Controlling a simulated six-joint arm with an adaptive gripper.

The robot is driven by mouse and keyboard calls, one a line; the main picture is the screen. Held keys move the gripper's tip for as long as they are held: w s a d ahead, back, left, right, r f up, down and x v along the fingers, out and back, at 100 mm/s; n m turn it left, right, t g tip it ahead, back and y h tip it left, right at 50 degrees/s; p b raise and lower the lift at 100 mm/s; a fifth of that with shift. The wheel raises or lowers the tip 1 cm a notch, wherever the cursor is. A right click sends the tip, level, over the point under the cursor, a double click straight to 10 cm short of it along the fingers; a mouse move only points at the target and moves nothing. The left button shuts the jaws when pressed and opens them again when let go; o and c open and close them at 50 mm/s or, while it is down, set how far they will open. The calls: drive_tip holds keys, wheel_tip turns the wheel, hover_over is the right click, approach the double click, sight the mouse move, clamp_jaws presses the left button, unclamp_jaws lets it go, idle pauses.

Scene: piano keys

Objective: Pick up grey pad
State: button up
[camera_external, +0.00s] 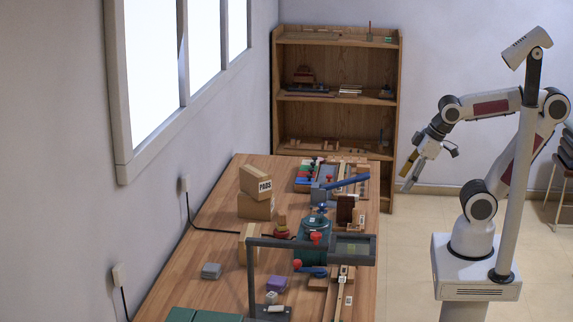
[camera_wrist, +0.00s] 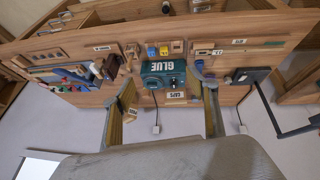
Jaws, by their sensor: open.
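A small grey pad (camera_external: 211,271) lies flat on the left side of the wooden bench, in the front half, in the external view. I cannot make it out in the wrist view. My gripper (camera_external: 412,172) is in the air to the right of the bench, well away from the pad, angled downward. In the wrist view its two fingers (camera_wrist: 168,112) stand wide apart with nothing held between them.
The bench (camera_external: 218,240) also carries a purple block (camera_external: 277,284), cardboard boxes (camera_external: 256,206), a teal glue machine (camera_external: 313,238) and a dark stand (camera_external: 253,285) with an overhanging arm. A wall with windows borders the left. A shelf (camera_external: 337,114) stands behind.

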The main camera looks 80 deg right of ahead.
drive_tip(key=w+d+r+n+h, duration=0.1)
drive_tip(key=w+d+n+h, duration=0.3)
drive_tip(key=w, duration=0.4)
drive_tip(key=w+d+r+n+h, duration=0.1)
drive_tip(key=w+d+n+h, duration=0.15)
drive_tip(key=w+d, duration=0.4)
drive_tip(key=w+a+n+t+h, duration=0.15)
drive_tip(key=w+n, duration=0.45)
drive_tip(key=w, duration=0.6)
drive_tip(key=n+t+y, duration=0.8)
drive_tip(key=n, duration=1.3)
hover_over(217, 268)
drive_tip(key=s, duration=0.5)
wheel_tip(217, 268, down, 23)
drive_tip(key=shift+n+g, duration=0.35)
drive_tip(key=shift+g, duration=0.1)
drive_tip(key=f, duration=0.4)
drive_tip(key=shift+s+a, duration=0.2)
drive_tip(key=shift+s, duration=0.15)
drive_tip(key=shift+s+a+f, duration=0.1)
drive_tip(key=shift+s+f, duration=0.05)
drive_tip(key=shift+f, duration=0.4)
drive_tip(key=shift+x, duration=1.3)
